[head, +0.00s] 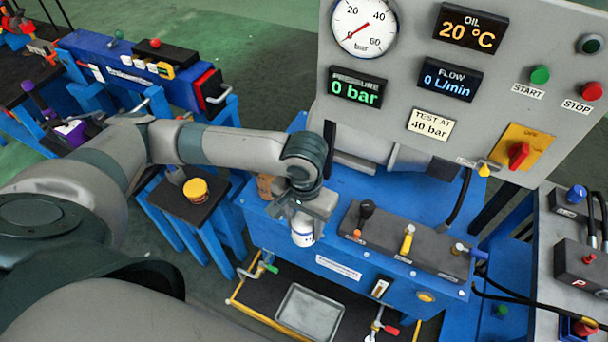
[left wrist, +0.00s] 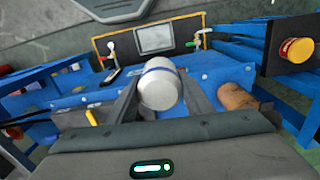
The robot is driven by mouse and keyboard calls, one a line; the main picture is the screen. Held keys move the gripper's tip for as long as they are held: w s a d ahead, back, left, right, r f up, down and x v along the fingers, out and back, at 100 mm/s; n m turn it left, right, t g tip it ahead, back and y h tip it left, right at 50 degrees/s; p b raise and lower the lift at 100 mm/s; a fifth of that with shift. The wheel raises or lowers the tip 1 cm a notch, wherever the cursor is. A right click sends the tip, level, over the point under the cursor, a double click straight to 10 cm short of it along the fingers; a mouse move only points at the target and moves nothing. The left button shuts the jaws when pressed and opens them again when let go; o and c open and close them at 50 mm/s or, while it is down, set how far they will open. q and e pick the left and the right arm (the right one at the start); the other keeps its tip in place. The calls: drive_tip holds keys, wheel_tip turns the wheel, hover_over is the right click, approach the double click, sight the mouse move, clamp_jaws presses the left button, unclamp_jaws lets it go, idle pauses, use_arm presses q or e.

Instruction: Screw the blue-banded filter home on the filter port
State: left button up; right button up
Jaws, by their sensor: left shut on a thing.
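The filter (head: 303,232) is a white cylinder with a blue band. My left gripper (head: 305,212) is shut on it at the front left of the blue bench (head: 340,240). In the left wrist view the filter (left wrist: 160,90) sits between the two fingers (left wrist: 160,100), with its rounded end towards the camera and the blue band at its far side. The filter port is not visible; the filter and gripper may hide it, and I cannot tell whether they touch. My right gripper is not in view.
A grey panel with a pressure gauge (head: 364,26) stands behind the bench. A lever block (head: 405,242) is right of the filter. A brown object (head: 266,187) lies to the left.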

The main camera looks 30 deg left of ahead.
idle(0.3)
use_arm(q)
drive_tip(key=shift+w, duration=0.15)
drive_tip(key=shift+w+f+m+p, duration=0.1)
drive_tip(key=shift+w+m+p, duration=0.35)
drive_tip(key=shift+w+m, duration=0.35)
drive_tip(key=w+a+f+m+p, duration=0.2)
drive_tip(key=w+a+m+p, duration=0.1)
drive_tip(key=w+m, duration=0.4)
drive_tip(key=w+a+f+m+p, duration=0.3)
drive_tip(key=w+a+m, duration=0.1)
drive_tip(key=w+m, duration=0.3)
drive_tip(key=shift+a+f+m, duration=0.2)
drive_tip(key=shift+m, duration=0.7)
drive_tip(key=shift+p, duration=0.35)
